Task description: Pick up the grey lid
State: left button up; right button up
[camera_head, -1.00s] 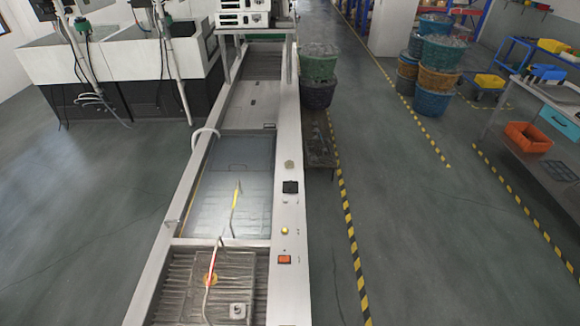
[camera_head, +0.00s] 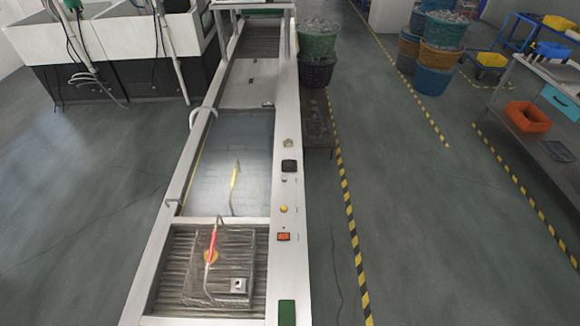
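I see no piece that I can name as the grey lid with certainty. A flat grey panel (camera_head: 250,82) with a small dark fitting at its near end covers part of the long metal tank bench, beyond the middle bay. The near bay (camera_head: 172,268) has a ribbed grey floor. In it is a squarish grey piece (camera_head: 228,264) with a wire handle, a red and yellow part and a small light block; I cannot tell whether it is a lid or a basket. Neither of my grippers is in view.
The middle bay (camera_head: 215,185) looks filled with liquid and holds a thin yellow rod (camera_head: 235,178). Buttons and a green block (camera_head: 287,312) sit on the bench's right rim (camera_head: 290,255). Stacked baskets (camera_head: 440,52) and a side table (camera_head: 548,85) stand right. The marked floor lane is clear.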

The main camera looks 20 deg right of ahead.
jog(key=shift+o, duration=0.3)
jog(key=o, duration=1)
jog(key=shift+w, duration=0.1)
